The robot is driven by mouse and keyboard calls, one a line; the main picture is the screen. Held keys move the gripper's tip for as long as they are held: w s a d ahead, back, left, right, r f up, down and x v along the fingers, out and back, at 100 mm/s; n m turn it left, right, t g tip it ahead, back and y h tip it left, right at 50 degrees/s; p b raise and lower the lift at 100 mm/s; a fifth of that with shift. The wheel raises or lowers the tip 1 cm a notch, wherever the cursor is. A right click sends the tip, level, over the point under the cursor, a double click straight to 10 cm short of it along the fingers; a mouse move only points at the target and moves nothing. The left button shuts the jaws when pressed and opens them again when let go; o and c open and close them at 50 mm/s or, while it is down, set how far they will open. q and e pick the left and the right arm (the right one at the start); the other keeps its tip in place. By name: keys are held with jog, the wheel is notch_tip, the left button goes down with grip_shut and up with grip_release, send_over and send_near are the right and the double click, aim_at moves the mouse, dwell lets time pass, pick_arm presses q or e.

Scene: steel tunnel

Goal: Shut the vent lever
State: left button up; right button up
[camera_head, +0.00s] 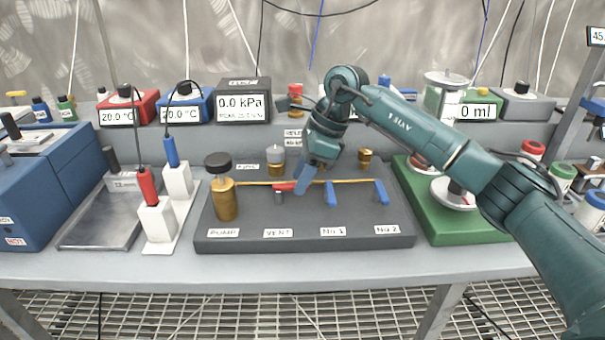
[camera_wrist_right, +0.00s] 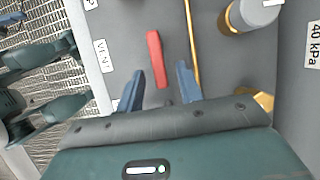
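The vent lever (camera_head: 285,187) is a red handle on the dark panel, behind the VENT label (camera_head: 278,233). It lies roughly along the thin brass pipe (camera_head: 352,181). My right gripper (camera_head: 303,180) reaches down to its right end from above. In the right wrist view, the red lever (camera_wrist_right: 155,58) stands out ahead of the gap between the two blue fingers of my right gripper (camera_wrist_right: 160,84). The fingers are apart with nothing held, and a gap shows on both sides of the lever. My left gripper is not seen in the head view.
Two blue levers (camera_head: 331,193) (camera_head: 381,191) point frontward at the right. A brass pump bottle (camera_head: 223,198) with a black cap stands at the left. A gauge box (camera_head: 243,101) reads 0.0 kPa. A green-based balance (camera_head: 455,222) lies beyond the panel's right edge.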

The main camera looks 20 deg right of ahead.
pick_arm(q)
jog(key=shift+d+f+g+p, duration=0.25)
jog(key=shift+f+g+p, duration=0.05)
jog(key=shift+p, duration=0.3)
pick_arm(e)
jog(key=v, duration=1.3)
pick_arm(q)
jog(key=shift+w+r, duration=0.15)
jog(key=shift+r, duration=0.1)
